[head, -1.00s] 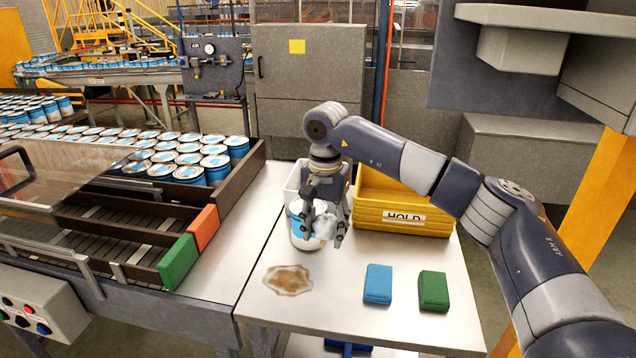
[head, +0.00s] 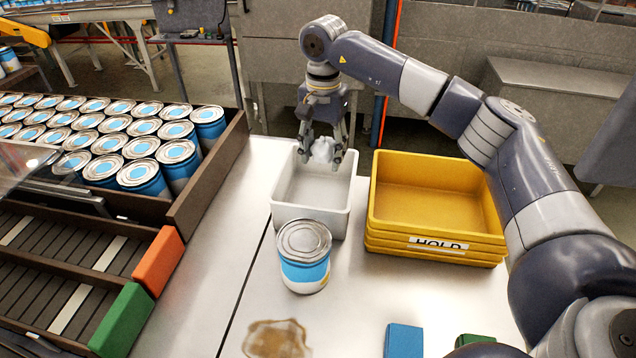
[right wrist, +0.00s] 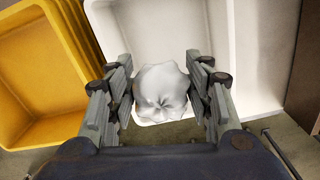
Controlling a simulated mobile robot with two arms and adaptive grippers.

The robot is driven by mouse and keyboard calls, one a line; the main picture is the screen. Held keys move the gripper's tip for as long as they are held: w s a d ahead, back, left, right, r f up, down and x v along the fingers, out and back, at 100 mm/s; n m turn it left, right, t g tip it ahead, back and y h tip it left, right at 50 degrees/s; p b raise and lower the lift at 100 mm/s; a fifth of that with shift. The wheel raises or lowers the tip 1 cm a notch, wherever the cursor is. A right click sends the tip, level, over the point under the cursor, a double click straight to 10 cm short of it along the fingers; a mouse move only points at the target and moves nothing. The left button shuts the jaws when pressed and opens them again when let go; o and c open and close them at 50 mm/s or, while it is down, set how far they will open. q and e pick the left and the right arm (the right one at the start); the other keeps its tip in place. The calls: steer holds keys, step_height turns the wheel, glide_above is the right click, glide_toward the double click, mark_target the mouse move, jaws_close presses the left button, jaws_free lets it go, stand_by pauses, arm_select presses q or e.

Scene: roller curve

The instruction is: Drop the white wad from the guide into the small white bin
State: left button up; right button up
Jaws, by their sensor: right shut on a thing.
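The white wad (head: 323,149) is held between the fingers of my right gripper (head: 322,158). The wad also shows in the right wrist view (right wrist: 161,92), with a finger of the right gripper (right wrist: 161,100) on each side. The small white bin (head: 335,222) stands on the table, and its inside looks empty. In the head view the wad is over the far part of the bin; in the right wrist view it overlaps the bin's near rim (right wrist: 160,119). The guide (head: 158,260), with orange and green end blocks, is at the left. My left gripper is not in view.
Stacked yellow HOLD trays (head: 435,243) stand right of the bin. A blue-and-white can (head: 305,262) stands in front of it. A brown spill (head: 277,340) and a blue block (head: 404,341) lie nearer. Rows of cans (head: 143,176) fill the left conveyor.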

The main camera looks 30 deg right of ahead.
steer(key=shift+f, duration=0.25)
steer(key=shift+s+f+b, duration=0.15)
steer(key=shift+f+b, duration=0.15)
steer(key=shift+b, duration=0.05)
arm_select(q)
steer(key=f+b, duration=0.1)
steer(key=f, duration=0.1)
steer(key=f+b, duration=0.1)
steer(key=b, duration=0.1)
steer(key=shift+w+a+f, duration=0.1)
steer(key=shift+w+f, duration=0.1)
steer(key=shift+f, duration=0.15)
arm_select(e)
step_height(320, 180, down, 5)
steer(key=shift+r, duration=0.1)
steer(key=o, duration=0.7)
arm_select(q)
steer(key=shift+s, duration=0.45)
arm_select(e)
steer(key=shift+o, duration=0.7)
